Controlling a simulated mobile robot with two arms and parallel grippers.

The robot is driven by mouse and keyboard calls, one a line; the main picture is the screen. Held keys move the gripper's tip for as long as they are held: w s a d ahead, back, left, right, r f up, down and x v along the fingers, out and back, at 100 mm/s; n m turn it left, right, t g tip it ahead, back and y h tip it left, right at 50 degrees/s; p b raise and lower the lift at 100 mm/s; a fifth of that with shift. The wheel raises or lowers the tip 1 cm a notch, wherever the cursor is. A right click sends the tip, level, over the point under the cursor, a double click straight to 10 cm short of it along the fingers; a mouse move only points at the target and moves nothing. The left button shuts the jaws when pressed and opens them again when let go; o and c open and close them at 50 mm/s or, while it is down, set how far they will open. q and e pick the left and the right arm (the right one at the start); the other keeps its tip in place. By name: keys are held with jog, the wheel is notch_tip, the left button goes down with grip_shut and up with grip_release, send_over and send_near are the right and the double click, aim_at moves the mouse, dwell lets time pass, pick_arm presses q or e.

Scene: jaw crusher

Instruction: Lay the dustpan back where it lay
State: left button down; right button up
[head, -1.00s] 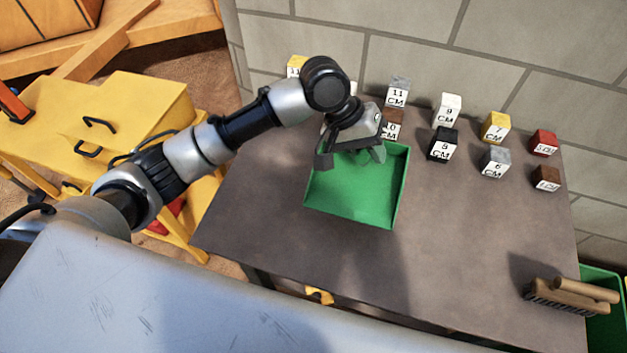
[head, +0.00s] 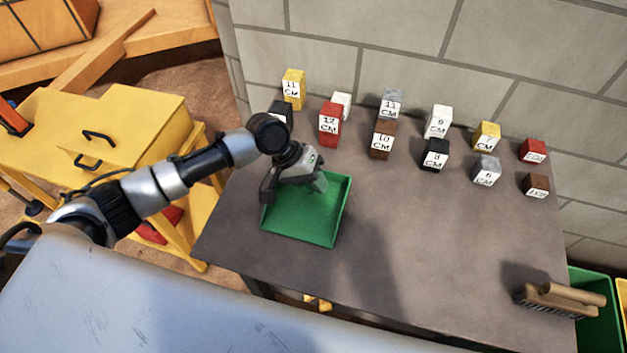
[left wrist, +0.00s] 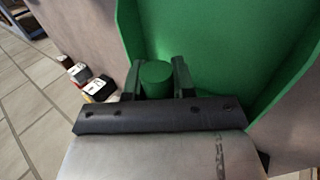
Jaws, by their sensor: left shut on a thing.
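The green dustpan (head: 305,212) is at the left part of the grey table (head: 400,235), its open tray facing up. Whether it touches the table or hangs just above it I cannot tell. My left gripper (head: 292,182) is over the pan's far side and shut on its green handle. In the left wrist view the round green handle end (left wrist: 156,80) sits between the two dark fingers of the left gripper (left wrist: 158,78), with the pan (left wrist: 215,45) spreading beyond. My right gripper is not in view.
Several coloured blocks marked in centimetres, such as a red one (head: 329,124), stand along the wall. A wooden brush (head: 560,298) lies at the table's right front corner, beside a green bin (head: 598,325). The table's middle is clear. A yellow cabinet (head: 105,135) stands left.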

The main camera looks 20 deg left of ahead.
pick_arm(q)
jog(key=shift+f, duration=0.15)
jog(key=c, duration=0.9)
grip_release()
jog(key=shift+c, duration=0.2)
jog(key=shift+r, duration=0.25)
jog(key=b+v, duration=0.1)
jog(key=v, duration=1.1)
